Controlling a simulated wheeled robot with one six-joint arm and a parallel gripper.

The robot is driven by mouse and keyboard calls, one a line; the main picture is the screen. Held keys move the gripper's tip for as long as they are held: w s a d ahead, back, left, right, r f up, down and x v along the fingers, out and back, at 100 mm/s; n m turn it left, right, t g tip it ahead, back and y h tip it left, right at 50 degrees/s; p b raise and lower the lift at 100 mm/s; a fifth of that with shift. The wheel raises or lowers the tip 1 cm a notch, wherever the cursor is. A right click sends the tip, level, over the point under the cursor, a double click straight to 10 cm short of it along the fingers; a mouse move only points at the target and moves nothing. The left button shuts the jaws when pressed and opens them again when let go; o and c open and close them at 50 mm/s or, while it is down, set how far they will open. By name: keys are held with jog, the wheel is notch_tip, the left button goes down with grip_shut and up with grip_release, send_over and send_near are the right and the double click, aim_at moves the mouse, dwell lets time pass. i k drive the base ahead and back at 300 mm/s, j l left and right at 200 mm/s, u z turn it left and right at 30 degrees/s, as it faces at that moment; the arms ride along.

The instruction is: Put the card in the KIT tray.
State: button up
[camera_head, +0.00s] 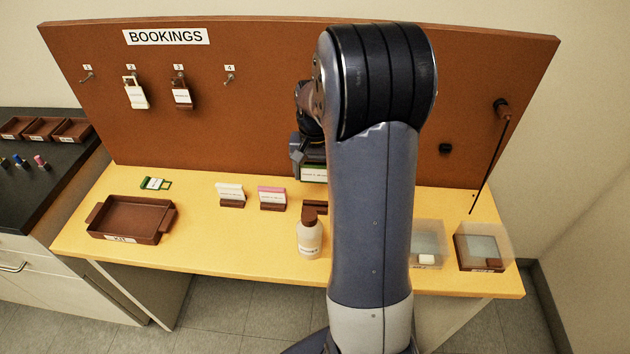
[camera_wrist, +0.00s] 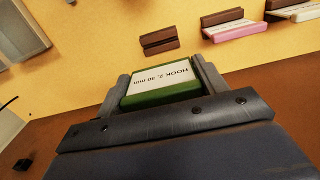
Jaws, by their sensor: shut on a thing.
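In the head view the card (camera_head: 314,174) shows at my gripper (camera_head: 311,160), raised above the table in front of the brown board, partly hidden by my arm. The KIT tray (camera_head: 131,216) is brown, empty and has side handles. It stands at the table's left end, well left of my gripper.
An empty brown stand (camera_head: 316,206) is below my gripper. White (camera_head: 230,190) and pink (camera_head: 272,194) cards stand in holders to its left. A bottle (camera_head: 309,238) stands at the front. A green tag (camera_head: 155,184) lies behind the tray. Clear boxes (camera_head: 482,247) are right.

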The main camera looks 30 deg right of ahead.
aim_at(134, 222)
jog(key=i+j, duration=0.15)
jog(key=j, duration=0.2)
jog(key=i+j, duration=0.15)
jog(key=j, duration=0.25)
jog(key=i+j, duration=0.1)
jog(key=j, duration=0.25)
jog(key=i+j, duration=0.15)
jog(key=j, duration=0.2)
jog(key=i+j, duration=0.15)
jog(key=j, duration=0.25)
jog(key=i+j, duration=0.15)
jog(key=j, duration=0.2)
